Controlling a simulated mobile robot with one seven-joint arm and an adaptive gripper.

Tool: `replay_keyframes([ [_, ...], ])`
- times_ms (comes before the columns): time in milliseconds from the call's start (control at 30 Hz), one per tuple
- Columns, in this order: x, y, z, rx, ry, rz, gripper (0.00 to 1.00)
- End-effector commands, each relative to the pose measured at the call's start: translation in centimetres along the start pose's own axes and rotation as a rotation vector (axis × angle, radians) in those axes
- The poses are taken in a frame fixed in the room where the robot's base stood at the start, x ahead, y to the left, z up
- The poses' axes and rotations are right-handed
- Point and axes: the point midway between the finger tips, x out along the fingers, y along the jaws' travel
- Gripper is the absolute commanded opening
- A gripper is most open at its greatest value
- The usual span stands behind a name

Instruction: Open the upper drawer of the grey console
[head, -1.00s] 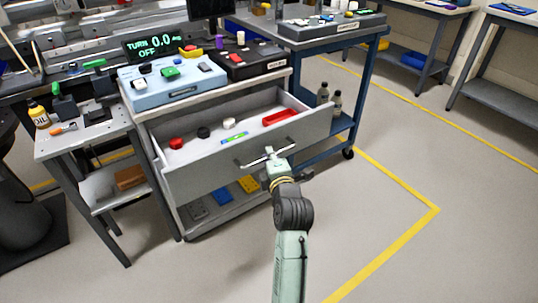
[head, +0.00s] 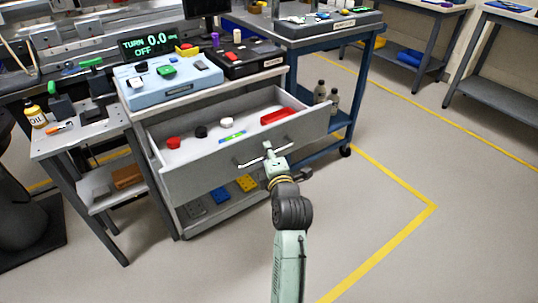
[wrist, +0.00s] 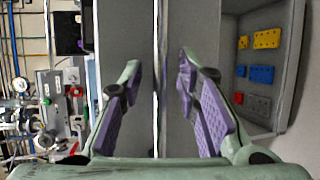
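The grey console's upper drawer stands pulled well out. Its grey front (head: 200,177) faces me, and small parts lie inside. The bar handle (head: 248,163) runs across the front; in the wrist view it shows as a thin upright bar (wrist: 160,60). My gripper (head: 268,150) is at the handle's right part. In the wrist view its purple-padded fingers (wrist: 160,85) are spread, one on each side of the bar, with a gap to it on both sides. The exact depth of the fingertips past the bar cannot be told.
A red tray (head: 277,116) and a white knob (head: 226,122) lie in the drawer. Below is an open shelf with yellow and blue plates (head: 219,194). A side table (head: 85,138) stands left, a blue cart (head: 345,110) right. The floor in front is clear.

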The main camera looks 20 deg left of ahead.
Motion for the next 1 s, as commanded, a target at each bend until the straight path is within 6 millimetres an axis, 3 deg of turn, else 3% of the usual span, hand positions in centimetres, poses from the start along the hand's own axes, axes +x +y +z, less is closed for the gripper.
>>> replay_keyframes([
  [267, -1.0, 0.0, 0.1, 0.000, -0.002, 0.000, 0.30],
  [500, -5.0, 0.0, 0.0, 0.001, -0.002, 0.000, 0.30],
  [700, -7.2, 0.0, 0.1, 0.000, -0.001, 0.000, 0.30],
  [1000, -7.5, 0.0, 0.0, 0.000, 0.000, 0.000, 0.30],
])
